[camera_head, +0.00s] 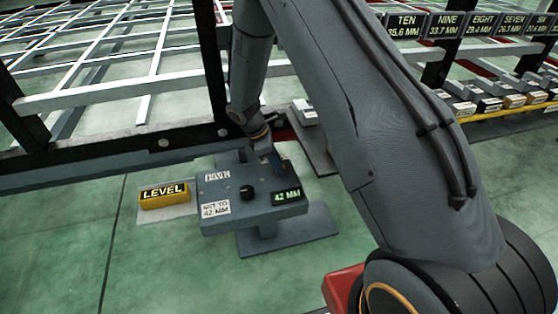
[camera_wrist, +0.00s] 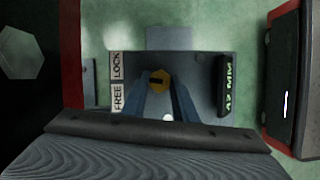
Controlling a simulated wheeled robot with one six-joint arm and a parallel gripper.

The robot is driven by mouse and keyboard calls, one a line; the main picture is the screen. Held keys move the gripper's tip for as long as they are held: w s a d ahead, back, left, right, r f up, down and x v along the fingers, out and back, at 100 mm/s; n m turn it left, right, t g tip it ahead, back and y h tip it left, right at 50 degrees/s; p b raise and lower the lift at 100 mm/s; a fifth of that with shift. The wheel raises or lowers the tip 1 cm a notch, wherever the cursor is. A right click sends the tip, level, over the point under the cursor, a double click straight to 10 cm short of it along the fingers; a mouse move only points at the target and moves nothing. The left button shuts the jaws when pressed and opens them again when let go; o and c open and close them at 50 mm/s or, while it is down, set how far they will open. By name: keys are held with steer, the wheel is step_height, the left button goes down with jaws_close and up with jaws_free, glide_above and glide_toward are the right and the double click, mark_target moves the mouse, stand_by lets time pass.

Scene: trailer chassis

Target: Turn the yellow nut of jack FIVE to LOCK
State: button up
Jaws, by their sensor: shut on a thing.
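Jack FIVE (camera_head: 243,215) is a grey box on a stand, with a "SET TO 42 MM" label (camera_head: 216,209), a black knob (camera_head: 247,192) and a display (camera_head: 286,197) reading 42 MM. In the wrist view the yellow nut (camera_wrist: 160,80) sits in the middle of the jack's grey plate, with a dark mark across it. A FREE and LOCK label (camera_wrist: 117,82) stands left of the nut, LOCK at the upper end. My gripper (camera_wrist: 161,84) is shut on the nut, one finger on each side. In the head view the nut is hidden behind my arm.
A yellow LEVEL block (camera_head: 164,194) lies on a pale plate left of the jack. The black chassis beam (camera_head: 110,160) runs behind it. Green floor is clear at the front left.

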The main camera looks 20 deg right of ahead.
steer(key=shift+m+g+p, duration=0.3)
steer(key=shift+m+p, duration=0.05)
steer(key=shift+m, duration=0.25)
steer(key=o, duration=1.1)
steer(key=shift+p+v, duration=1.35)
steer(key=shift+v, duration=2.5)
steer(key=shift+d, duration=0.1)
